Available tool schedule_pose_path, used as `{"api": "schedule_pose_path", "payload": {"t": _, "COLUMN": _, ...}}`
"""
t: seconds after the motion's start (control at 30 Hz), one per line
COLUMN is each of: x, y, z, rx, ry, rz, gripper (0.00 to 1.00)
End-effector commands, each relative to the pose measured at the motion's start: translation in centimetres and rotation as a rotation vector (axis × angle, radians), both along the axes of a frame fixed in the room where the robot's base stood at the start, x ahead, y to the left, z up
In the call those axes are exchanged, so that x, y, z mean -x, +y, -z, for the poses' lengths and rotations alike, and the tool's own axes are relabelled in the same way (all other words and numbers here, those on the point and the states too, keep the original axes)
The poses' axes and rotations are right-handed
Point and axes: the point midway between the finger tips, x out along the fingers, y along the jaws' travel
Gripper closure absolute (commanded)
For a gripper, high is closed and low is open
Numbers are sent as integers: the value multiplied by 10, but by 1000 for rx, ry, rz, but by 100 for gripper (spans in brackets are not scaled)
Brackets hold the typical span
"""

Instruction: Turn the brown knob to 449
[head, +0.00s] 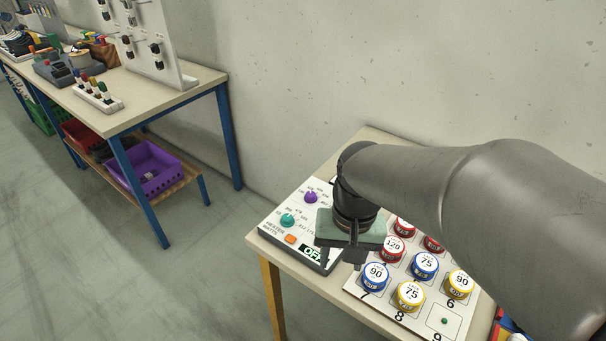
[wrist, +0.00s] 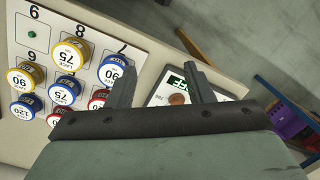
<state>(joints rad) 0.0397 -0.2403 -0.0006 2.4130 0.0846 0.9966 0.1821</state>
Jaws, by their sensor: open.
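The control panel (head: 268,222) is a white plate on the near-left part of the table. It carries a purple knob (head: 310,197), a teal knob (head: 287,220), an orange button (head: 291,239) and a display (head: 311,252) with green characters that seem to read OFF. My gripper (head: 340,262) is open over the panel's right side and hides that part in the head view. In the wrist view a small round brown knob (wrist: 177,99) shows between my fingers, next to the display (wrist: 191,73). The knob's pointer and scale are too small to read.
Right of the panel is a numbered white board (head: 424,321) with several blue, yellow and red LACE tins, close to my gripper. A second table (head: 139,106) with a pegboard and small parts stands at the left; a purple crate (head: 155,180) is beneath it.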

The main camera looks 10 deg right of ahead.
Motion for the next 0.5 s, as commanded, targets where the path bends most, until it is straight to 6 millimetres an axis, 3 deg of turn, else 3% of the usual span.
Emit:
{"api": "schedule_pose_path", "payload": {"t": 0.03, "x": -24, "y": -9, "z": -19, "rx": -29, "ry": 36, "rz": 146, "gripper": 53}}
{"api": "schedule_pose_path", "payload": {"t": 0.1, "x": -56, "y": -21, "z": -35, "rx": -72, "ry": 87, "rz": 360, "gripper": 53}}
{"api": "schedule_pose_path", "payload": {"t": 0.23, "x": -107, "y": -48, "z": -52, "rx": -147, "ry": 185, "rz": 715, "gripper": 53}}
{"api": "schedule_pose_path", "payload": {"t": 0.4, "x": -147, "y": -76, "z": -59, "rx": -210, "ry": 276, "rz": 1002, "gripper": 53}}
{"api": "schedule_pose_path", "payload": {"t": 0.5, "x": -155, "y": -82, "z": -58, "rx": -224, "ry": 300, "rz": 1065, "gripper": 53}}
